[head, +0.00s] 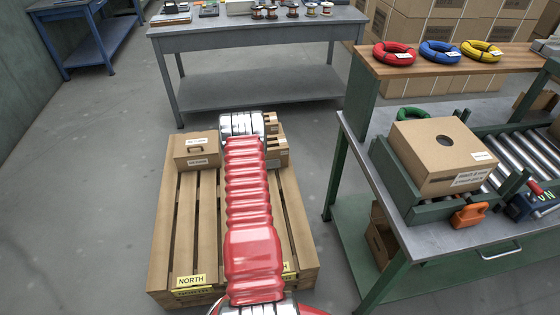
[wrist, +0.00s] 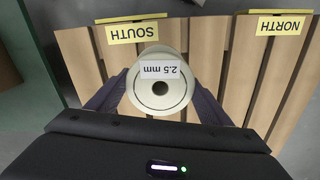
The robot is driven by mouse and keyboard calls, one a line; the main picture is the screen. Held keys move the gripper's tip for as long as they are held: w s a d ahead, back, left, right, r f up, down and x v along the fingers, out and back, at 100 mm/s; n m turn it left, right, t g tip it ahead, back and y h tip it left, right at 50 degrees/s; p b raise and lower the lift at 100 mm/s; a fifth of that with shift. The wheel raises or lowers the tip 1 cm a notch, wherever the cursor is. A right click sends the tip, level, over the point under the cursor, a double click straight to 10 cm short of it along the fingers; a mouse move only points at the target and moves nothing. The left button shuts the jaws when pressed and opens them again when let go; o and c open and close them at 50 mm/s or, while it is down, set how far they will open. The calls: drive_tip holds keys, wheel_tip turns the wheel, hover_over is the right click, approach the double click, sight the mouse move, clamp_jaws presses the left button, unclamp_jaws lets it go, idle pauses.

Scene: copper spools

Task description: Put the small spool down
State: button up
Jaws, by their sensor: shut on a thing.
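A pale spool (wrist: 160,98) with a 2.5 mm label stands between the fingers of my gripper (wrist: 158,100) in the wrist view, seen end-on with its dark centre hole showing. My gripper is shut on it. Below it is the slatted wooden pallet (wrist: 212,50), with a yellow SOUTH sign (wrist: 137,30) and a yellow NORTH sign (wrist: 268,25) at its edge. The spool is nearer the SOUTH sign. I cannot tell whether it touches the slats. In the head view my red arm covers the middle of the pallet (head: 161,240) and hides gripper and spool.
Cartons (head: 197,150) stand at the pallet's far end. A grey table (head: 250,35) behind holds several small copper spools (head: 273,12). At right, a workbench (head: 352,130) carries a large carton (head: 440,155) and rollers; coloured coils (head: 440,52) lie on a shelf. The pallet's left slats are bare.

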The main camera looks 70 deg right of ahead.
drive_tip(key=w+r+n, duration=0.2)
drive_tip(key=w+r, duration=0.5)
drive_tip(key=w, duration=0.3)
drive_tip(key=w+r+n, duration=0.1)
drive_tip(key=w+r, duration=0.6)
drive_tip(key=w, duration=0.3)
drive_tip(key=w+a+r+n, duration=0.3)
drive_tip(key=w+a+r, duration=0.7)
drive_tip(key=w+r, duration=0.45)
drive_tip(key=w+a+r+n, duration=0.2)
drive_tip(key=w+a+r, duration=0.2)
drive_tip(key=a+r, duration=0.5)
drive_tip(key=w+a+r+n, duration=0.1)
drive_tip(key=w+a+r, duration=0.3)
drive_tip(key=a+r, duration=0.55)
drive_tip(key=a+r+n, duration=0.2)
drive_tip(key=a+r, duration=1.3)
drive_tip(key=shift+s+r+n, duration=0.2)
drive_tip(key=shift+s+n, duration=0.1)
drive_tip(key=shift+s, duration=0.15)
drive_tip(key=shift+s, duration=0.1)
